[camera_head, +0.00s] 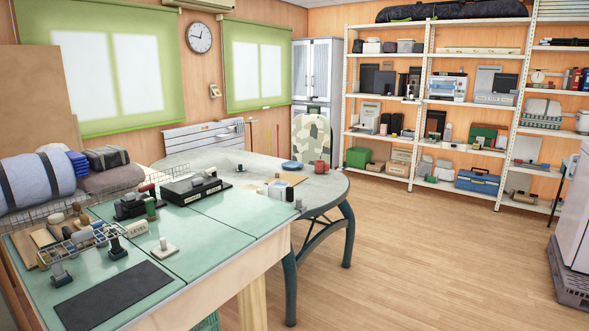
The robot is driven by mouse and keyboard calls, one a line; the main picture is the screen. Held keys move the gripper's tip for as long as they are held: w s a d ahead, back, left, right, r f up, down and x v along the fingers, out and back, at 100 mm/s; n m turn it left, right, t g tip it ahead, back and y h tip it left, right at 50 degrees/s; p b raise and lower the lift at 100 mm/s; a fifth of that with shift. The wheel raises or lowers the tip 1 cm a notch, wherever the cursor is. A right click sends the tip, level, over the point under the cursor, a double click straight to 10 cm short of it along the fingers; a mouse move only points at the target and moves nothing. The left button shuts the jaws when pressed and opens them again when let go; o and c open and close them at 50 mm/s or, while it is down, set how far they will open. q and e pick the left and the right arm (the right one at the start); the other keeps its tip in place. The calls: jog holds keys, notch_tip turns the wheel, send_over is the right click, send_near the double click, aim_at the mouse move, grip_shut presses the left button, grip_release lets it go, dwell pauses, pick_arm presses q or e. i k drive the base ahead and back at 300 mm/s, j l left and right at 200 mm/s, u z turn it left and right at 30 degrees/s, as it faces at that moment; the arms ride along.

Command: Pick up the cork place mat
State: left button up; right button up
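A small flat tan piece (294,179) lies on the round grey table (225,158), near its right side. It looks like the cork place mat, but it is too small and partly hidden to be sure. Small items at the back edge of the green-topped bench stand in front of it. Neither of my grippers shows in this view.
The green-topped bench (205,238) fills the left foreground, with tools, a wire basket, rolled bedding and a dark flat mat (115,295) on it. A camouflage-covered chair (311,138) stands behind the round table. Loaded white shelves line the back right. The wooden floor (440,255) is clear.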

aim_at(293, 179)
jog(key=i+l+z, duration=0.3)
jog(key=i, duration=0.35)
jog(key=i+l+z, duration=0.35)
jog(key=i, duration=0.3)
jog(key=i+z, duration=0.3)
jog(key=i, duration=0.35)
jog(key=i+l+u, duration=0.1)
jog(key=i+u, duration=0.3)
jog(key=i, duration=0.2)
jog(key=i+l+u, duration=0.35)
jog(key=i, duration=0.2)
jog(key=i+l+u, duration=0.4)
jog(key=i, duration=0.15)
